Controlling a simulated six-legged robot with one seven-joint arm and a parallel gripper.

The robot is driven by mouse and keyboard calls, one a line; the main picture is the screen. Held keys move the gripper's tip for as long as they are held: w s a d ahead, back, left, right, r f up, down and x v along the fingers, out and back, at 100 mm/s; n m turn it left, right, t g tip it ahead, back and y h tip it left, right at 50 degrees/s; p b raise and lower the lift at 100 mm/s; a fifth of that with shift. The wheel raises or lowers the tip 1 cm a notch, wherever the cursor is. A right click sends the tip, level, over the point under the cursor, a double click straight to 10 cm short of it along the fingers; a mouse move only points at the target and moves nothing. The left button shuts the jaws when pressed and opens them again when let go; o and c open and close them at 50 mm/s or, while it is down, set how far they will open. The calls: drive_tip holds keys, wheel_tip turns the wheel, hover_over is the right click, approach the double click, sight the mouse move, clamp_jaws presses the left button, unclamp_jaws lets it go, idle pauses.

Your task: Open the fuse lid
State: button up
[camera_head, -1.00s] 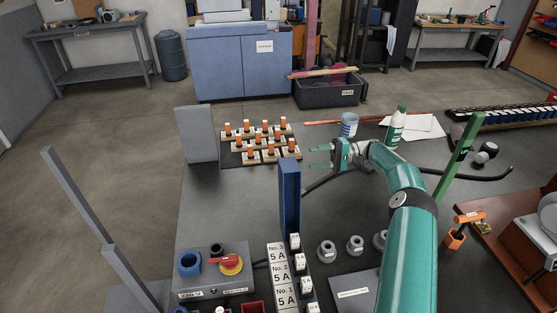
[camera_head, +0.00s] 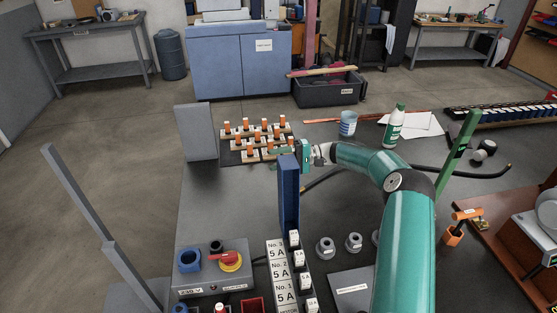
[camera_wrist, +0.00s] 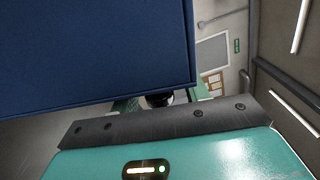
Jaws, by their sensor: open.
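A tall narrow blue panel (camera_head: 289,196), which looks like the fuse lid, stands upright on the bench behind the row of 5 A fuse labels (camera_head: 278,270). It also fills the upper left of the wrist view (camera_wrist: 90,50). My gripper (camera_head: 285,151) is at the panel's top end, with its fingers pointing left and partly hidden by it. In the wrist view the green fingers show only in part past the panel's lower edge, with a dark round part between them. My gripper is open; contact with the panel cannot be told.
A rack of orange-topped pieces (camera_head: 240,158) sits just beyond my gripper, beside a grey upright plate (camera_head: 195,132). A switch box with a red knob (camera_head: 229,258) is at the front left.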

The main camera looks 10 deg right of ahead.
sight(282, 168)
clamp_jaws()
drive_tip(key=shift+s+d+r, duration=0.1)
drive_tip(key=shift+s+r, duration=0.2)
drive_tip(key=shift+s, duration=0.05)
drive_tip(key=s+r+n, duration=0.1)
drive_tip(key=s, duration=0.1)
drive_tip(key=s+r+n, duration=0.1)
drive_tip(key=s, duration=0.2)
drive_tip(key=s+r+n, duration=0.1)
drive_tip(key=s+n, duration=0.1)
drive_tip(key=s, duration=0.1)
drive_tip(key=shift+r, duration=0.15)
unclamp_jaws()
drive_tip(key=d, duration=1.3)
drive_tip(key=shift+d, duration=0.4)
